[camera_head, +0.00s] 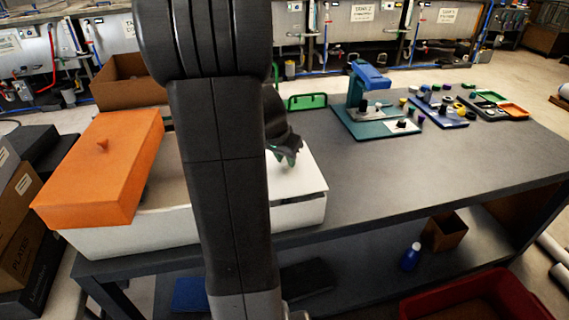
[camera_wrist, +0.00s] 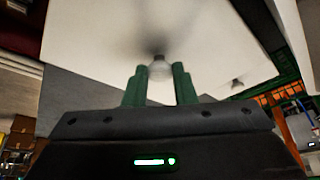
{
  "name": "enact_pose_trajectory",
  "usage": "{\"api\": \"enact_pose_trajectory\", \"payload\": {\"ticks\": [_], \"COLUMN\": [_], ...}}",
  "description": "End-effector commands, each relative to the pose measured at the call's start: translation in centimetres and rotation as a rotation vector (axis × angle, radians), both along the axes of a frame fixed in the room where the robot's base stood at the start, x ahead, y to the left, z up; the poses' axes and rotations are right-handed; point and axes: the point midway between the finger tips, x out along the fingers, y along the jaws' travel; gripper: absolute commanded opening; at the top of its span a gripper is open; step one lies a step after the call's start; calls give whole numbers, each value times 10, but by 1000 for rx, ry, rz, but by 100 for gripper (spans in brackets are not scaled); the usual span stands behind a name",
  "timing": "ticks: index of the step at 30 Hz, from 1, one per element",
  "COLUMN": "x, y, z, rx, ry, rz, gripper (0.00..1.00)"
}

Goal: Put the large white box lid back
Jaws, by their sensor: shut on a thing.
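A long white box (camera_head: 120,236) stands on the near left of the table. A flat white lid (camera_head: 305,180) is over its right end; it also fills much of the wrist view (camera_wrist: 100,45). My gripper (camera_head: 288,158) is above this lid. In the wrist view its green fingers (camera_wrist: 160,72) are shut on the lid's small round knob (camera_wrist: 160,66). I cannot tell whether the lid rests on the rim or hangs just above it. An orange lid (camera_head: 100,165) with a knob lies tilted over the box's left part. My arm hides the middle of the box.
A brown carton (camera_head: 125,82) stands behind the box. A blue and teal fixture (camera_head: 368,95) and trays of small parts (camera_head: 440,106) stand further right. The table's front right is clear. Dark boxes (camera_head: 30,150) are stacked at left; a red bin (camera_head: 475,295) is low at front right.

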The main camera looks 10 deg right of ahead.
Motion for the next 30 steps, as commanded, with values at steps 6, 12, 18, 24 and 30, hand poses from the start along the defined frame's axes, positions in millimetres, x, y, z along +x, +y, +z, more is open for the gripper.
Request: {"api": "enact_pose_trajectory", "payload": {"ticks": [6,12,18,24,30], "x": [0,0,1,0,0], "y": [0,0,0,0,0], "z": [-21,-21,-26,-26,-26], "rx": [-1,-1,-1,0,0], "ry": [1,0,0,0,0], "rz": [1,1,1,1,1], "gripper": [0,0,0,46,46]}}
